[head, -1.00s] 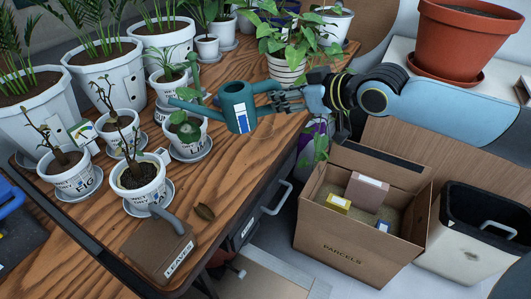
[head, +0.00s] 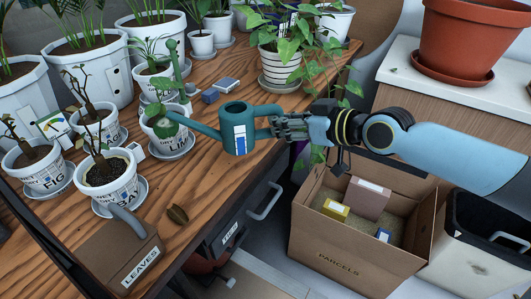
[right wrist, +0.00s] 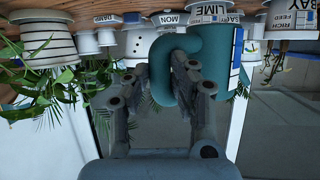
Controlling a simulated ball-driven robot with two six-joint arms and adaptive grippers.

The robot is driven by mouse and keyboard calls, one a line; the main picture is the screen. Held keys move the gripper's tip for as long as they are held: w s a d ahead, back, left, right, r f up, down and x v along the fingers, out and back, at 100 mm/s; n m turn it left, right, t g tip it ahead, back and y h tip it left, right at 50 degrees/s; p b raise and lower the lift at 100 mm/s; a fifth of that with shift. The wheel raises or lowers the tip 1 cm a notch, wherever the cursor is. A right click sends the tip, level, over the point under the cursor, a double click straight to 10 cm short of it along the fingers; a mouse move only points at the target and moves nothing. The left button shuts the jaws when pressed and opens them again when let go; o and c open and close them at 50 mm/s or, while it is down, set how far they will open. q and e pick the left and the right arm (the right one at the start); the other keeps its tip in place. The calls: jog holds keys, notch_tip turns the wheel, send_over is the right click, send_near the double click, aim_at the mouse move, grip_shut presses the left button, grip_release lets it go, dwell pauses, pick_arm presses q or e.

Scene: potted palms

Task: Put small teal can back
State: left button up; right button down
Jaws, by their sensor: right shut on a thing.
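The small teal watering can (head: 237,131) is in my right gripper (head: 274,127), which is shut on its handle at the can's right side. The can is upright, with its spout pointing left toward the pot labelled LIME (head: 168,134). In the right wrist view, which is upside down, the can (right wrist: 212,65) sits between and beyond the fingers (right wrist: 174,75). It is held in the air over the right part of the wooden table (head: 200,192). My left gripper is not in view.
Several labelled pots with saucers crowd the table's left and back. An open PARCELS carton (head: 340,255) is below right.

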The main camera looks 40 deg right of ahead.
aim_at(270, 137)
jog(key=w+f+b, duration=0.1)
jog(key=f, duration=0.1)
jog(key=w+f, duration=0.1)
jog(key=f, duration=0.1)
jog(key=w+a+f+b, duration=0.1)
jog(key=f, duration=0.1)
jog(key=shift+w+b, duration=0.3)
jog(key=shift+w, duration=0.1)
jog(key=shift+f, duration=0.15)
jog(key=shift+f+b, duration=0.15)
jog(key=shift+b, duration=0.15)
jog(key=c, duration=1.1)
grip_release()
